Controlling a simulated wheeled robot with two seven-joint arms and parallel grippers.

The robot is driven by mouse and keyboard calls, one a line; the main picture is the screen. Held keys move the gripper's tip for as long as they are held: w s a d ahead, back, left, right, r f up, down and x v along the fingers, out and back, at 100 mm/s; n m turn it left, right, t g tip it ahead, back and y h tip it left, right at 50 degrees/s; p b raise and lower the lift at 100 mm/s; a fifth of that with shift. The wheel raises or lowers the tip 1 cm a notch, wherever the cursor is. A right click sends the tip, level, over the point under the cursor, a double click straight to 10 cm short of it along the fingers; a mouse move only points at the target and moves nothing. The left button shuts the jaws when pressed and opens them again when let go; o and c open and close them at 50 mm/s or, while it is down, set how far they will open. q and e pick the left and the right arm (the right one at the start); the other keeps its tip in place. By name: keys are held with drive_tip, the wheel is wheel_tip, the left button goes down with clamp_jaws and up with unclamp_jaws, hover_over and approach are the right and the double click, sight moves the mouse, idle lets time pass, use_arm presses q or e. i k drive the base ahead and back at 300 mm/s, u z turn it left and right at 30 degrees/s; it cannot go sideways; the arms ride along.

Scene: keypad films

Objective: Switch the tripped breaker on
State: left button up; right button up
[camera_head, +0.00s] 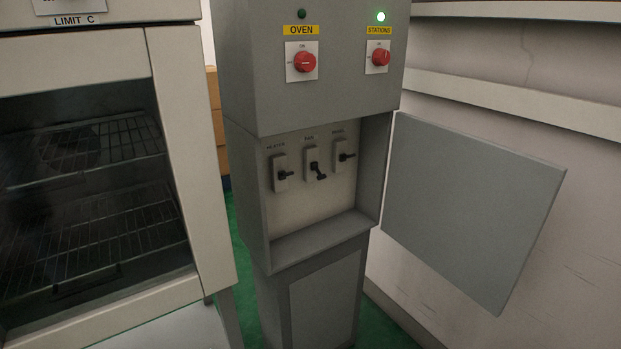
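The grey cabinet's lower compartment is open and holds three breakers in a row. The left breaker (281,173), with a label that seems to read HEATER, has its black handle pointing right. The middle breaker (314,163), with a label that seems to read FAN, has its handle angled down and to the right, unlike the other two. The right breaker (344,156) has its handle pointing right; its label is too small to read surely. Neither of my grippers is in view.
The cabinet door (470,210) stands swung open to the right. Above are a red OVEN knob (305,62) with a dark lamp (302,14) and a red STATIONS knob (381,56) with a lit green lamp (381,17). An oven with racks (185,150) stands left.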

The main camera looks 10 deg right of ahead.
sight(320, 177)
drive_tip(key=z, duration=0.55)
drive_tip(key=i, duration=1.05)
drive_tip(key=u, duration=0.55)
